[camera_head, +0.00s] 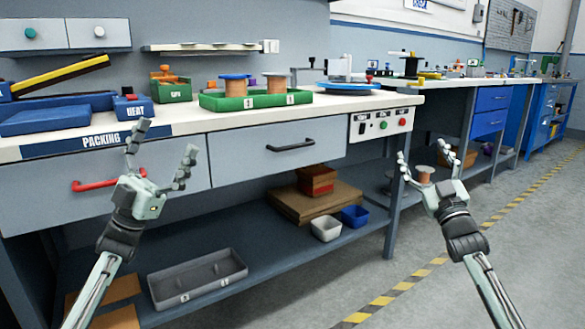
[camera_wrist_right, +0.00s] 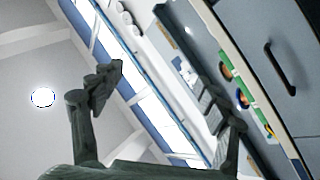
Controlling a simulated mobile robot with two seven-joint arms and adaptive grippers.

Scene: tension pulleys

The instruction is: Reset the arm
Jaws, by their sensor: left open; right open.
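My left gripper (camera_head: 163,150) is open and empty, raised in front of the packing bench's drawers in the head view. My right gripper (camera_head: 431,170) is open and empty, raised right of the bench, in front of the aisle. In the right wrist view its two dark fingers (camera_wrist_right: 165,105) stand wide apart with nothing between them. Both arms come up from the bottom edge of the head view, and neither gripper is seen to touch anything.
The packing bench (camera_head: 190,126) carries a green tray (camera_head: 255,101) with two spools, a blue disc (camera_head: 347,87) and blue boxes. A grey tray (camera_head: 197,279) and bins lie on its lower shelf. Drawer handles stick out in front. The floor (camera_head: 400,300) at right is clear.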

